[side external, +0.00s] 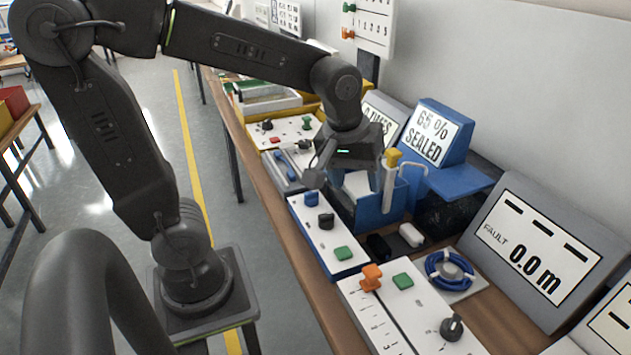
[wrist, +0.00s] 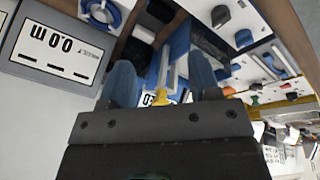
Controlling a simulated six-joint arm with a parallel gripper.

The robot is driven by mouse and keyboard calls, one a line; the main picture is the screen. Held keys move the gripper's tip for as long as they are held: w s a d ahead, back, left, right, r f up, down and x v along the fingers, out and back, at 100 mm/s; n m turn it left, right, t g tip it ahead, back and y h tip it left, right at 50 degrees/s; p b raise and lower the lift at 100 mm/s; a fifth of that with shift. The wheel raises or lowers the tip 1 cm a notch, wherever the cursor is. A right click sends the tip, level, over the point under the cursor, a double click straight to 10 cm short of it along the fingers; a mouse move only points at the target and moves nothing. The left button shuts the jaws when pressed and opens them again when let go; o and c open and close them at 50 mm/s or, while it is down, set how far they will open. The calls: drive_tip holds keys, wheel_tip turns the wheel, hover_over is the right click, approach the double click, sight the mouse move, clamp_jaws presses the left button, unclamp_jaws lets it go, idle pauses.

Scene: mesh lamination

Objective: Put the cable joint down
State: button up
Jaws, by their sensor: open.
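My gripper (side external: 328,168) hangs over the blue sealing unit (side external: 368,218) on the bench. In the wrist view my gripper (wrist: 163,78) has its two blue-grey fingers wide apart with nothing held between them. A small white rounded piece (side external: 411,235) and a black piece (side external: 378,247) lie on the bench in front of the sealing unit. They also show at the top of the wrist view, the white piece (wrist: 143,34) beside the black piece (wrist: 160,10). I cannot tell for certain which is the cable joint. Both are apart from my fingers.
A white upright lever (side external: 389,190) with a yellow top rises at the sealing unit. The "65% SEALED" display (side external: 432,134) stands behind. A control panel (side external: 325,238) with knobs lies left, a coiled blue cable (side external: 449,271) right, near the "0.0 m" fault display (side external: 535,246).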

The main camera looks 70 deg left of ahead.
drive_tip(key=s+d+r+m+t, duration=0.1)
drive_tip(key=s+r+m+t, duration=0.1)
drive_tip(key=s+m, duration=0.6)
drive_tip(key=shift+s+m+t, duration=0.4)
drive_tip(key=shift+s, duration=0.15)
drive_tip(key=shift+o, duration=0.2)
drive_tip(key=shift+d, duration=0.1)
idle(1.3)
